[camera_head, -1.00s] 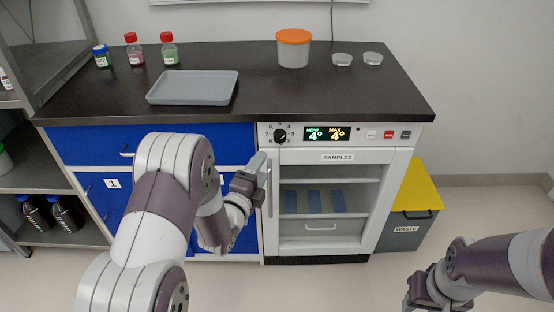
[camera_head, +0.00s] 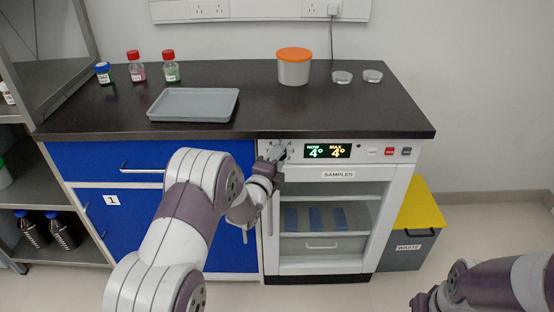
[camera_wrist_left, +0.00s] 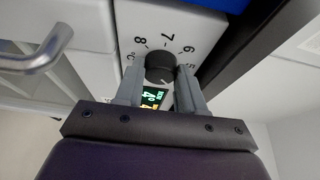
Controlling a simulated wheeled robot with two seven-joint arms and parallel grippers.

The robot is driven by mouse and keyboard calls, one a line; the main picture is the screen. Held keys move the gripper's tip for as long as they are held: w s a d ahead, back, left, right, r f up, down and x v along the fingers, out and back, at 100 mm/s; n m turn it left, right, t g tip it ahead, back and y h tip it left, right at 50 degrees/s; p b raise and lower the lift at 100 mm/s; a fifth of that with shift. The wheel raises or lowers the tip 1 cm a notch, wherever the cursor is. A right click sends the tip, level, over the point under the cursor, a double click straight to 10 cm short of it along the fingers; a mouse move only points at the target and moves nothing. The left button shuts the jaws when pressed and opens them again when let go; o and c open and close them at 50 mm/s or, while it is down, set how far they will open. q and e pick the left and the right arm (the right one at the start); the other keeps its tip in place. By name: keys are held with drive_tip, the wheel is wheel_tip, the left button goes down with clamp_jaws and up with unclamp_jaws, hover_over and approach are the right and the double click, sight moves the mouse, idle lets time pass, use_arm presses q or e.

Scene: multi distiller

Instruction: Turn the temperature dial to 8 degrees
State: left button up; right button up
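The black temperature dial (camera_wrist_left: 160,68) sits on the fridge's white front panel, with printed numbers such as 8, 7 and 6 around it in the left wrist view. The display (camera_head: 327,151) reads NOW 4° and MAX 4°. My left gripper (camera_wrist_left: 160,92) is open, its two fingers on either side of the dial; I cannot tell whether they touch it. In the head view the left gripper (camera_head: 275,165) is at the panel's left end and mostly hides the dial. My right gripper (camera_head: 425,302) is low at the bottom right, away from the fridge, its fingers unclear.
The fridge door (camera_head: 327,240) labelled SAMPLES has a vertical handle below the dial. The dark counter (camera_head: 230,60) above holds a grey tray (camera_head: 193,104), an orange-lidded tub (camera_head: 293,68) and small bottles. A yellow-lidded waste bin (camera_head: 418,210) stands right of the fridge.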

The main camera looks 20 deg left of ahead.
use_arm(q)
drive_tip(key=shift+c, duration=0.6)
drive_tip(key=m+y+b, duration=0.4)
drive_tip(key=m+b, duration=0.2)
drive_tip(key=m, duration=0.5)
drive_tip(key=d+m+g+y+b, duration=0.1)
drive_tip(key=m+y+b, duration=0.4)
drive_tip(key=m, duration=0.6)
drive_tip(key=m+y+b, duration=0.4)
drive_tip(key=m+b, duration=0.2)
drive_tip(key=m, duration=0.5)
drive_tip(key=shift+w+d+f+m+g+y+b, duration=0.25)
drive_tip(key=shift+d+m+g+y+b, duration=0.05)
drive_tip(key=shift+d+b, duration=0.05)
drive_tip(key=n, duration=0.2)
drive_tip(key=n+g, duration=0.1)
drive_tip(key=n, duration=0.1)
drive_tip(key=n+g, duration=0.1)
drive_tip(key=n, duration=0.1)
drive_tip(key=shift+r+p, duration=0.25)
drive_tip(key=shift+p, duration=0.1)
drive_tip(key=shift+n+h, duration=0.3)
drive_tip(key=shift+h, duration=0.1)
